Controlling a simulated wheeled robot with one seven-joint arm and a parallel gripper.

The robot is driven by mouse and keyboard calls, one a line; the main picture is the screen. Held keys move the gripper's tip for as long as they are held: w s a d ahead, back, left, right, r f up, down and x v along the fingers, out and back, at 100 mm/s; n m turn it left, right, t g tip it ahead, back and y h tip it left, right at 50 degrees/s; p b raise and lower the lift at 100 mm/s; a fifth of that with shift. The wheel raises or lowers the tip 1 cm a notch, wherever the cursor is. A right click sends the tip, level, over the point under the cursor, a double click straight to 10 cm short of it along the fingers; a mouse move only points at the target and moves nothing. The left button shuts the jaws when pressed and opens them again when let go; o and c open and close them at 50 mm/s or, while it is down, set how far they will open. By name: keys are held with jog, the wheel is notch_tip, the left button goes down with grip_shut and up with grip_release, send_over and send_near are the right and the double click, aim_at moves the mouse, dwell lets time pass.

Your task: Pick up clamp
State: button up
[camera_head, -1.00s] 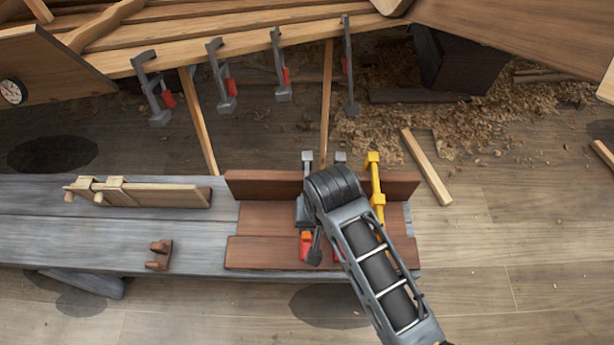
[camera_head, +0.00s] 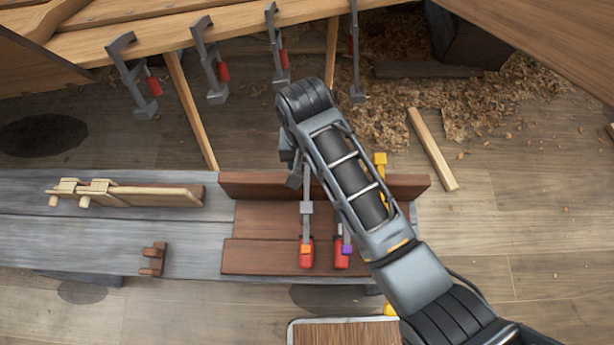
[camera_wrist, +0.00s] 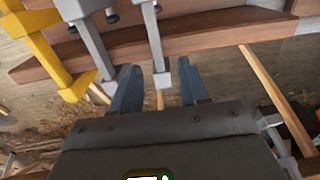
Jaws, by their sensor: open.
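A grey bar clamp with a red handle and orange tip (camera_head: 306,240) lies over the brown wooden rack on the bench. In the wrist view its grey bar (camera_wrist: 154,42) reaches down between my two fingers. My gripper (camera_wrist: 158,84) is open around the bar's end; gaps show on both sides. In the head view my gripper (camera_head: 293,170) is partly hidden by my arm at the rack's back board. A second grey clamp with a purple tip (camera_head: 343,255) and a yellow clamp (camera_head: 380,160) are to its right, partly hidden by my arm.
Several grey clamps with red handles (camera_head: 212,62) hang from the hull plank behind. Wooden clamps holding a board (camera_head: 130,192) and a small brown block (camera_head: 153,258) sit on the grey bench (camera_head: 100,240). A loose wooden strip (camera_head: 432,148) lies on the floor.

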aim_at(307, 178)
jog(key=f, duration=0.6)
jog(key=shift+s+d, duration=0.2)
jog(key=shift+s, duration=0.05)
jog(key=shift+r, duration=0.1)
grip_shut()
dwell(1.1)
